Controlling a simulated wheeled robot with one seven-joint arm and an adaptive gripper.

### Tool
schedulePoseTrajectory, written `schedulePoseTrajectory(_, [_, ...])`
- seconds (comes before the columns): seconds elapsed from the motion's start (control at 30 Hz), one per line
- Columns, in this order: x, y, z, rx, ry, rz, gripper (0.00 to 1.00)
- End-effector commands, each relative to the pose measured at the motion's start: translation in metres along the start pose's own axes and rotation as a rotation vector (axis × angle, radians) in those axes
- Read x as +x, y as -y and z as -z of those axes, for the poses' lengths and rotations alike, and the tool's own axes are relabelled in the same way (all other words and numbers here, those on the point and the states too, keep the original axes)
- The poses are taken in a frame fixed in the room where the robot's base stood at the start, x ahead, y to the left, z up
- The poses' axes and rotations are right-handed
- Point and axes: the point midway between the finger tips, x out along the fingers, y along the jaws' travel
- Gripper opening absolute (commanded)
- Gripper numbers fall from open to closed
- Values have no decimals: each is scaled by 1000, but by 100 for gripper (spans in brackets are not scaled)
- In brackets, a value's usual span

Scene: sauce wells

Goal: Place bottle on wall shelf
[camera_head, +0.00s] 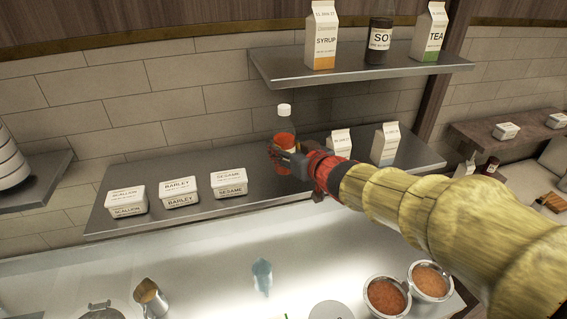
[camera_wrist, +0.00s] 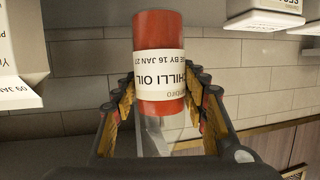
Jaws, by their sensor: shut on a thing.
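The bottle (camera_head: 284,116) is clear with a white cap and red contents. In the wrist view the bottle (camera_wrist: 160,45) shows a white label reading CHILLI OIL and appears upside down in the picture. My gripper (camera_head: 285,155) is shut on the bottle; in the wrist view its fingers (camera_wrist: 160,105) press on both sides. The bottle is upright in the head view, at the lower wall shelf (camera_head: 270,206), between the white tubs and the cartons. My gripper hides its lower part, so I cannot tell whether its base touches the shelf.
Labelled tubs (camera_head: 178,192) stand left on the lower shelf; cartons (camera_head: 385,143) stand right, behind my arm. The upper shelf (camera_head: 350,70) holds SYRUP, SOY and TEA containers. Below, the counter (camera_head: 210,275) holds a metal jug (camera_head: 150,297) and red-filled bowls (camera_head: 386,296).

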Motion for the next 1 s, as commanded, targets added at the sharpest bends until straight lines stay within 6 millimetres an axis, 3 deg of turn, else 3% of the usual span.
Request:
schedulePoseTrajectory(0.23, [17, -4, -9, 0, -3, 1, 2])
schedulePoseTrajectory(0.5, [31, -5, -39, 0, -4, 0, 2])
schedulePoseTrajectory(0.97, [32, -5, -45, -1, -5, 0, 2])
schedulePoseTrajectory(1.0, [32, -5, -46, -1, -1, 0, 46])
